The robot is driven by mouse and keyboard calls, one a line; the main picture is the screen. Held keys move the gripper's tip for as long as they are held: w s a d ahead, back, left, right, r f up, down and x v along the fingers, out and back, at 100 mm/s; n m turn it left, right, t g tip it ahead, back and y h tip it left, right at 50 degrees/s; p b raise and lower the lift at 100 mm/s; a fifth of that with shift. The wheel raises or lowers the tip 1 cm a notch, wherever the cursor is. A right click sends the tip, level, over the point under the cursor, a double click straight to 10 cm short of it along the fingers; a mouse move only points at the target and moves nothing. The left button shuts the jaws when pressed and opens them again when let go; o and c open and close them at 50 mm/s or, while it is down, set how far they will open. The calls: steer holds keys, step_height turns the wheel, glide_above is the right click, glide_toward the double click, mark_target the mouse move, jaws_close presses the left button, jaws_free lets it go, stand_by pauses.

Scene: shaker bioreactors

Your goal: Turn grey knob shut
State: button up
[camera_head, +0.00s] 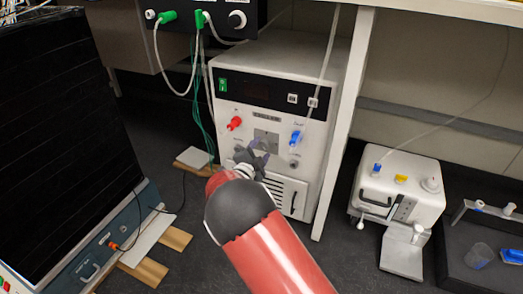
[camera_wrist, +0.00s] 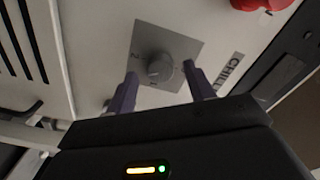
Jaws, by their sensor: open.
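The grey knob (camera_wrist: 160,71) is round and sits on a square grey plate (camera_wrist: 180,45) on the front of the white chiller unit (camera_head: 300,72). In the wrist view my gripper (camera_wrist: 159,88) is open, with one purple finger on each side of the knob and a gap between. I cannot tell whether the fingertips reach the knob's depth. In the head view my gripper (camera_head: 257,150) is in front of the panel and hides the knob; the plate's upper part (camera_head: 266,135) shows above it.
A red valve handle (camera_head: 234,123) and a blue valve handle (camera_head: 296,137) stick out on either side of the plate. A vent grille (camera_head: 284,190) lies below. A white table leg (camera_head: 343,130) stands right of the unit. A small white device (camera_head: 402,180) is farther right.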

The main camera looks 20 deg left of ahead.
steer(key=shift+w, duration=0.6)
steer(key=c, duration=1)
steer(key=shift+o, duration=0.2)
